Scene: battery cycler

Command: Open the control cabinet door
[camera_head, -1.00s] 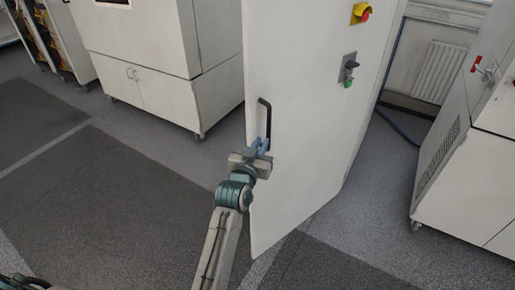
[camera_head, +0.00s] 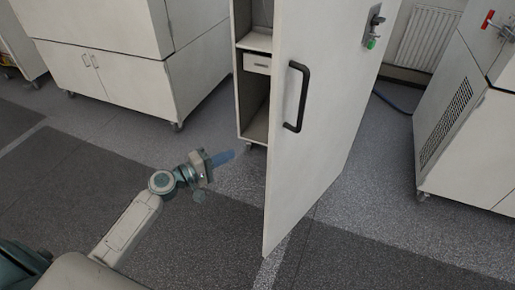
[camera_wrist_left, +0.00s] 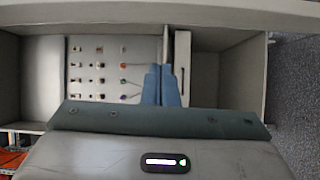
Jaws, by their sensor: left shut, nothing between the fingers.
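The control cabinet door (camera_head: 325,120) stands open in the head view, its white face turned to me, with a black bar handle (camera_head: 297,97) near its left edge. Behind it on the left shows the cabinet interior (camera_head: 257,90), with a shelf and a small drawer (camera_head: 257,63). My left gripper (camera_head: 228,157) is shut and empty, left of the door's edge and apart from the handle. In the left wrist view the gripper fingers (camera_wrist_left: 161,85) are together, in front of an interior panel (camera_wrist_left: 95,70) with several small coloured parts. My right gripper is not in view.
A white wheeled cabinet (camera_head: 120,75) stands at the back left. Another white unit (camera_head: 470,120) with a vent and a red handle stands at the right. A radiator (camera_head: 428,38) is at the back. Grey floor lies clear in front of the left cabinet.

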